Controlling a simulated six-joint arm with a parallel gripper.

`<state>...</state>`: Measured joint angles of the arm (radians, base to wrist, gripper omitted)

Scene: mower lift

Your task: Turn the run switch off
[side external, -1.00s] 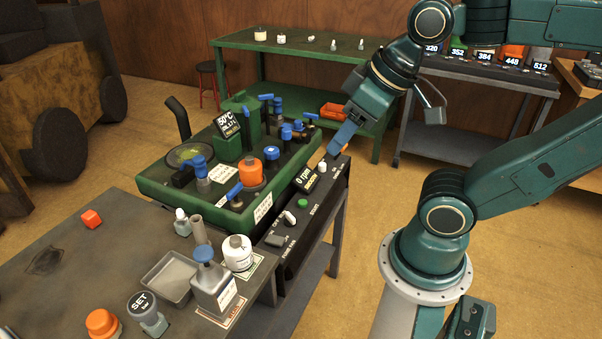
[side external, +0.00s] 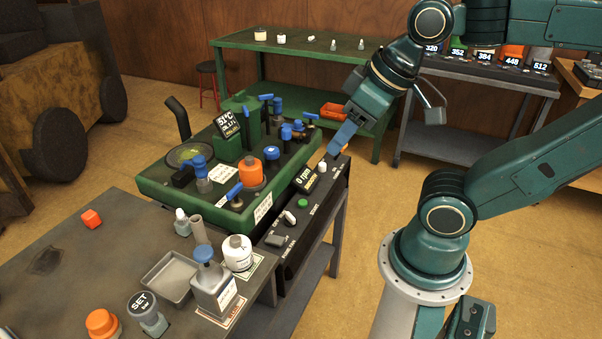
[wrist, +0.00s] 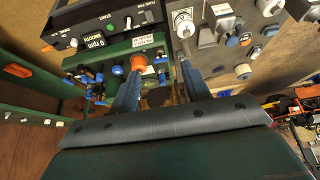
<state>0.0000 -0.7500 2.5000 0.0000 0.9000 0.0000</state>
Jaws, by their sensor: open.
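A dark control panel (side external: 300,215) runs along the front of the green machine bed. It carries a white switch (side external: 289,217), a green start button (side external: 303,202), a white knob (side external: 322,167) and a display reading 0 rpm (side external: 305,180). The small lettering is too blurred to tell for sure which control is the run switch. My gripper (side external: 333,152) hangs above the panel's far end, near the white knob. In the wrist view my gripper (wrist: 161,68) is open, with nothing held between its fingers. The panel (wrist: 62,28) shows at upper left there, beyond the fingers.
The green bed (side external: 160,195) carries an orange knob (side external: 250,172), blue-handled valves and a temperature display (side external: 228,124). A grey bench (side external: 60,225) at front left holds a tray (side external: 168,276), a white canister (side external: 237,252) and a blue-capped bottle (side external: 212,288).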

